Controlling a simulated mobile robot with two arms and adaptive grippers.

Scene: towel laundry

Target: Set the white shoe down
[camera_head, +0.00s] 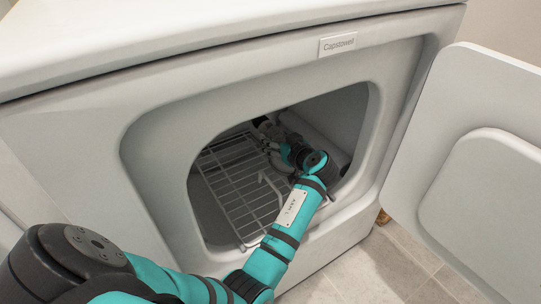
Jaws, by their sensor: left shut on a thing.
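My left arm comes in from the lower left and reaches through the open front of the white dryer (75,150). My left gripper (268,132) is deep inside the drum, above the far end of a wire rack (232,185). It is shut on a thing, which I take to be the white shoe. The shoe cannot be clearly made out behind the gripper and in the shadow, so I cannot tell whether it touches the rack. My right gripper is not in view.
The dryer door (480,150) stands wide open at the right. The opening's rim (155,150) surrounds my forearm closely at the lower right. The near and left part of the rack is bare. Tiled floor (365,270) shows below.

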